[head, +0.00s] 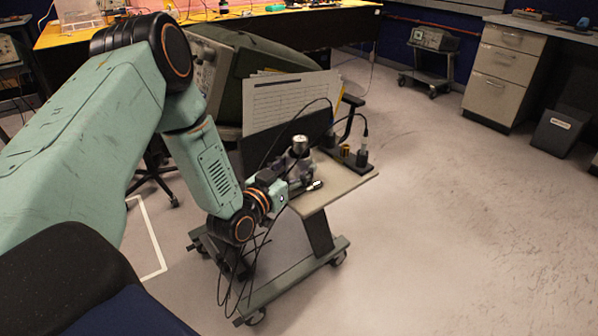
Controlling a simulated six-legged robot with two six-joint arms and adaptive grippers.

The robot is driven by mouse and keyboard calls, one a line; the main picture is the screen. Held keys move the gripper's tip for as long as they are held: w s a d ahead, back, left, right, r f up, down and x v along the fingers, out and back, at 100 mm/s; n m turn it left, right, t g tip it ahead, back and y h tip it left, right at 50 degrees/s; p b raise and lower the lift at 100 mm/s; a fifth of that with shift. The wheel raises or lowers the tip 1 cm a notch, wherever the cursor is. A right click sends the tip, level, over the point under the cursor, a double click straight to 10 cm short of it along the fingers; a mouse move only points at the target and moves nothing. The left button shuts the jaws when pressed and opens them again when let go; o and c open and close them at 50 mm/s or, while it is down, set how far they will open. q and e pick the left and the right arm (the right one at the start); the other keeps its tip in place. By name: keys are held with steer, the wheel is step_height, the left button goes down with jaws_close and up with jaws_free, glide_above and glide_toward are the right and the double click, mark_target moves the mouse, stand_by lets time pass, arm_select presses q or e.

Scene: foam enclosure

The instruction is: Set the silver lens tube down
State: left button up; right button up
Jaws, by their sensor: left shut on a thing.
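My left gripper (300,174) reaches in from the left over the near left part of a small wheeled cart's top (343,184). It is shut on what looks like the silver lens tube (300,144), a short bright cylinder that shows above the fingers. The tube looks about upright. Its lower part is hidden by the gripper, so I cannot tell whether it touches the cart top. My right gripper is not in view.
A dark tray (347,161) on the cart holds small black and brass cylinders, with a cable. A printed sheet (290,104) stands behind. The cart top's near right part is clear. A chair and a large grey-green instrument (245,75) stand behind the arm; open floor lies right.

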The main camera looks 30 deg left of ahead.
mark_target(295, 141)
arm_select(q)
steer(key=c, duration=0.5)
step_height(295, 141, up, 10)
steer(key=p, duration=0.4)
steer(key=shift+r, duration=0.1)
steer(key=shift+s+d+r, duration=0.1)
steer(key=shift+d+r, duration=0.15)
steer(key=shift+r, duration=0.1)
steer(key=s+d+f+m+g+h, duration=0.1)
steer(key=s+d+f+m+h, duration=0.1)
steer(key=s+d, duration=0.5)
steer(key=s+d+f+m+g+h, duration=0.1)
steer(key=s+d+f+m+h, duration=0.1)
steer(key=s+d+h, duration=0.4)
steer(key=s+d+m, duration=0.1)
steer(key=d, duration=0.3)
steer(key=shift+s+d+f+m+h, duration=0.2)
steer(key=shift+s+f+m+h, duration=0.15)
steer(key=shift+f+m+h, duration=0.05)
